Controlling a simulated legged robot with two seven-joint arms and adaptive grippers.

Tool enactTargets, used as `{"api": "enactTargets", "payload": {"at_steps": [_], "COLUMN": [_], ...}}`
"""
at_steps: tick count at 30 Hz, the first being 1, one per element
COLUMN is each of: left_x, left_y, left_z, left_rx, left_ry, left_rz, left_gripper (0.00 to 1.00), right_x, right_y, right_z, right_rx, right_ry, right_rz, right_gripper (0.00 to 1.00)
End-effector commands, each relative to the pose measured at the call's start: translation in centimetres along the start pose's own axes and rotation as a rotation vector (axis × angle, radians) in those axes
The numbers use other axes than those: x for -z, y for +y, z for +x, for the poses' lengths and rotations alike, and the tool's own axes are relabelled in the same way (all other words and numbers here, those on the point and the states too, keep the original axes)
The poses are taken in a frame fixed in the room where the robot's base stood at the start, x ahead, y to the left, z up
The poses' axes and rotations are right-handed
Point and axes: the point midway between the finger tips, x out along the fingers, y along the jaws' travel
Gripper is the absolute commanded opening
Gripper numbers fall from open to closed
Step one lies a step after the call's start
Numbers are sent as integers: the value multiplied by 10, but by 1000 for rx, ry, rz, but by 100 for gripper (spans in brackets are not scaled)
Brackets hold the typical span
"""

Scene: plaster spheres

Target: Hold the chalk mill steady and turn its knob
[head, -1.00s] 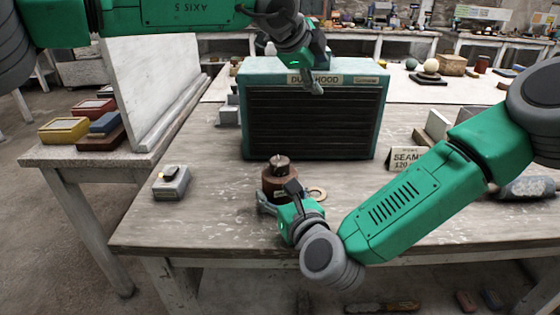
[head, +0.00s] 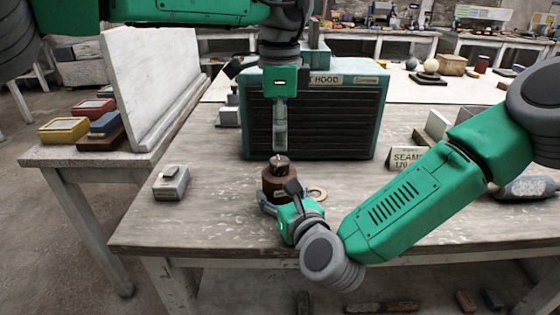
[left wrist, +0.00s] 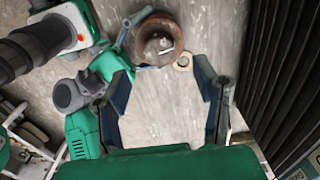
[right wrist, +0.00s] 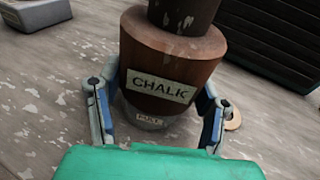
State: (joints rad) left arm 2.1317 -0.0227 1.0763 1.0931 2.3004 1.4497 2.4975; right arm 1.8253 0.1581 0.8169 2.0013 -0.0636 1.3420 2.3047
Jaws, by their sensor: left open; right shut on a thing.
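The chalk mill (head: 276,184) is a brown turned body with a darker knob (head: 280,165) on top, standing upright on the table. In the right wrist view its body (right wrist: 170,65) carries a CHALK label. My right gripper (right wrist: 160,115) is shut around the lower body, one finger on each side; it also shows in the head view (head: 272,204). My left gripper (head: 280,145) points down above and just behind the knob, apart from it. In the left wrist view its fingers (left wrist: 168,85) are spread and empty, with the mill's top (left wrist: 158,42) beyond them.
The dust hood (head: 315,115) stands close behind the mill. A pale ring (head: 317,193) lies right of the mill. A small grey block (head: 171,182) sits to the left, and a SEAM sign (head: 408,159) to the right. The front left table is clear.

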Motion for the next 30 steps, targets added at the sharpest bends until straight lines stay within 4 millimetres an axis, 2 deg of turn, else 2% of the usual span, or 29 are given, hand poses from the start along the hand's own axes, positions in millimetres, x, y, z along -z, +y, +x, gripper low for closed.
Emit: {"api": "enactTargets", "payload": {"at_steps": [3,9,15,23,27,30], "left_x": [0,0,0,0,0,0], "left_y": [1,0,0,0,0,0], "left_z": [26,55,67,68,68,67], "left_rx": [-2,1,1,2,2,3], "left_ry": [0,1,2,2,1,1], "left_rz": [2,1,1,1,1,1], "left_gripper": [55,55,55,55,6,5], "right_x": [1,1,1,1,1,1], "right_y": [0,0,0,0,0,0], "right_z": [0,0,0,0,0,0], "right_rx": [1,1,0,0,0,0], "right_ry": [2,2,2,2,2,2], "right_rz": [0,0,0,0,0,0], "right_gripper": [20,20,20,20,20,20]}}
